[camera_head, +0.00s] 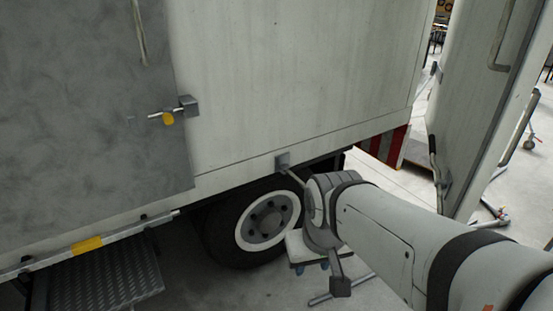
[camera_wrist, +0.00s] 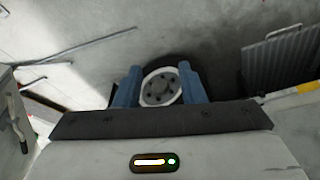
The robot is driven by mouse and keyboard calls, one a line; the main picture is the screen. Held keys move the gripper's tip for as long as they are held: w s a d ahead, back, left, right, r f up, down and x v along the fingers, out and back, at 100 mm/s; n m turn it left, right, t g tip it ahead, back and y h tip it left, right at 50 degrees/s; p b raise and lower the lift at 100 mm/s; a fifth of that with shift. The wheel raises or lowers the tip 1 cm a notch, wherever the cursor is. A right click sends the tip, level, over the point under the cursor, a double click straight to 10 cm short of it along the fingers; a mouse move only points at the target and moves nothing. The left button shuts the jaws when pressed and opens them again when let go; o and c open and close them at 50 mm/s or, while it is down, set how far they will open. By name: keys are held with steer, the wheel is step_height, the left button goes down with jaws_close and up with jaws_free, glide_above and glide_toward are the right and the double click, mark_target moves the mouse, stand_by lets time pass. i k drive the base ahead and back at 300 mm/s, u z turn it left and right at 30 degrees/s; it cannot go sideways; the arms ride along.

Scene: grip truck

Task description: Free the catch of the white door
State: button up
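A pale, whitish door (camera_head: 485,100) stands swung open at the right, with a grey bar handle high on it and a thin lever (camera_head: 436,170) low on its near edge. I cannot tell whether that lever is its catch. A mottled grey door panel (camera_head: 90,110) lies flat against the truck side at the left. A grey block with a yellow tab (camera_head: 168,118) sits at its right edge. My gripper (camera_head: 311,223) is in front of the truck's wheel, apart from both doors. In the wrist view my gripper (camera_wrist: 160,88) has two blue fingers spread with nothing between them.
The white truck body (camera_head: 290,70) fills the middle. Its wheel (camera_head: 266,218) is beyond my gripper. A metal step (camera_head: 105,278) and a rail with a yellow band (camera_head: 88,245) are low at the left.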

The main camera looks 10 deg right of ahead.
mark_target(293, 176)
steer(key=k, duration=0.65)
steer(key=z, duration=0.45)
steer(key=i, duration=1.85)
steer(key=u, duration=0.5)
